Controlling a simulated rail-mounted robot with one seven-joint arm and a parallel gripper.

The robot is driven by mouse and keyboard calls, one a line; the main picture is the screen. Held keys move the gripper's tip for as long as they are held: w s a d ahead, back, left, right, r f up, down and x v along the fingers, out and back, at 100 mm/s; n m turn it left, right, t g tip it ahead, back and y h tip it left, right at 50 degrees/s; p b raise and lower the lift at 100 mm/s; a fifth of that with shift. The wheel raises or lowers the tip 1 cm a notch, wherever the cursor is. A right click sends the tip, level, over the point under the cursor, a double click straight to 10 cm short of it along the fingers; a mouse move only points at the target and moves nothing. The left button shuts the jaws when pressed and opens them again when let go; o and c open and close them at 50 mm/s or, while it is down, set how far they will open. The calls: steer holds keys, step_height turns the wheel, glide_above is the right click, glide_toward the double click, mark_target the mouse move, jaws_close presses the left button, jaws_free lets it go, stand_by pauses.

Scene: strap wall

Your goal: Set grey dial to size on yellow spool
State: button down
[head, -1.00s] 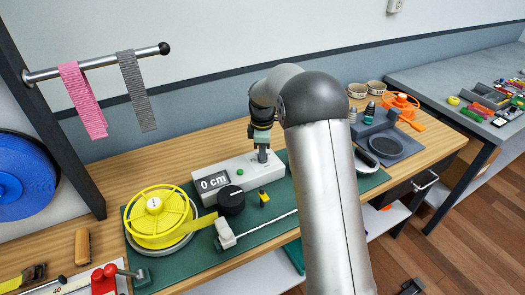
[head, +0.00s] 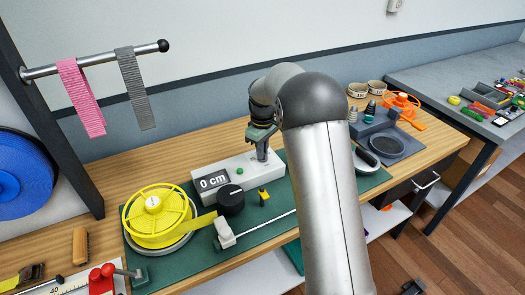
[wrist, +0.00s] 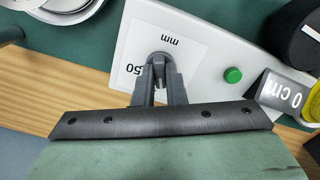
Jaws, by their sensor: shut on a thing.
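The grey dial (wrist: 160,57) is a small round knob on a white plate marked "50" and "mm" in the wrist view; the rest of its scale is hidden. My gripper (head: 262,157) points down onto the white box, and its fingers (wrist: 156,76) are shut on the dial. Which mark the dial points at I cannot tell. The yellow spool (head: 183,213) lies at the left on the green mat, with a white label (head: 153,203) at its centre, its print too small to read.
Yellow strap runs from the spool to a white block (head: 225,232). Pink (head: 83,98) and grey (head: 134,88) straps hang from a rail.

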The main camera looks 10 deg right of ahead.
steer(key=m, duration=0.4)
steer(key=shift+r+m, duration=0.1)
steer(key=shift+m, duration=0.2)
steer(key=m, duration=0.3)
steer(key=shift+m, duration=0.4)
steer(key=m, duration=0.4)
steer(key=shift+w, duration=0.1)
steer(key=m, duration=0.4)
steer(key=shift+m, duration=0.4)
steer(key=c, duration=1.5)
jaws_free()
step_height(320, 180, up, 17)
steer(key=shift+r+b, duration=0.2)
steer(key=shift+b, duration=0.15)
